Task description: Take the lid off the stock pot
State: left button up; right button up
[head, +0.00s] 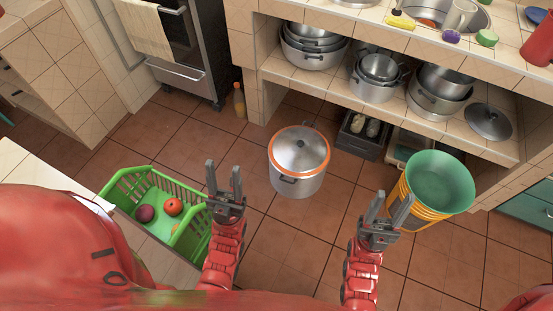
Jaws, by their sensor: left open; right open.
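The stock pot (298,186) is a metal pot standing on the floor tiles in the middle of the head view, with a dark side handle showing at its front. Its lid (300,149) is a metal disc with an orange rim and a small knob on top, and it sits on the pot. My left gripper (224,176) is open and empty, to the left of the pot and apart from it. My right gripper (387,207) is open and empty, to the right of the pot and nearer to me.
A green crate (188,185) with a tomato and an onion stands at the left. A yellow bucket with a green inside (440,182) stands at the right. A dark crate (361,137) sits behind the pot, under the counter shelf (300,77). Floor in front of the pot is clear.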

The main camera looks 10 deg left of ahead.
aim_at(296, 151)
jog(key=k+j, duration=0.15)
jog(key=j, duration=0.15)
jog(key=i+l+u, duration=0.35)
jog(key=i+l, duration=0.25)
jog(key=i+l+u, duration=0.2)
jog(key=l, duration=0.35)
jog(key=i+l+u, duration=0.15)
jog(key=i+l, duration=0.15)
jog(key=l, duration=0.15)
